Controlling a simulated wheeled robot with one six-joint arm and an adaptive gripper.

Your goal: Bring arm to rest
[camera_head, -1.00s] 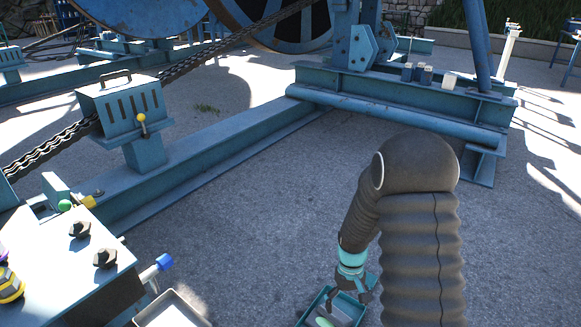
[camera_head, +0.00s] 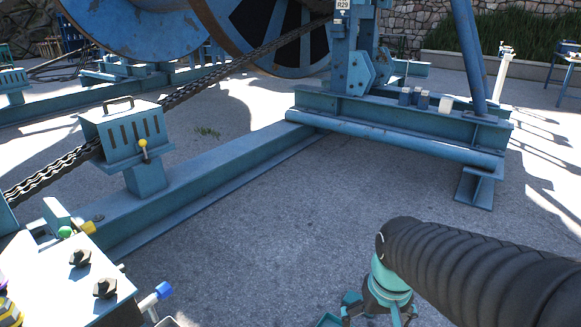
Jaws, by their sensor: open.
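My arm, in a dark ribbed sleeve, comes in from the right edge and bends down at the lower right of the head view. My gripper (camera_head: 378,318) hangs below its teal wrist band at the bottom edge, its two dark fingers spread apart. The fingertips are partly cut off by the frame. I see nothing held between them.
A white-topped table (camera_head: 62,285) with black knobs and a blue-ended handle stands lower left. A blue steel frame (camera_head: 400,132) with a cable reel (camera_head: 150,30) spans the back. The grey ground between is clear.

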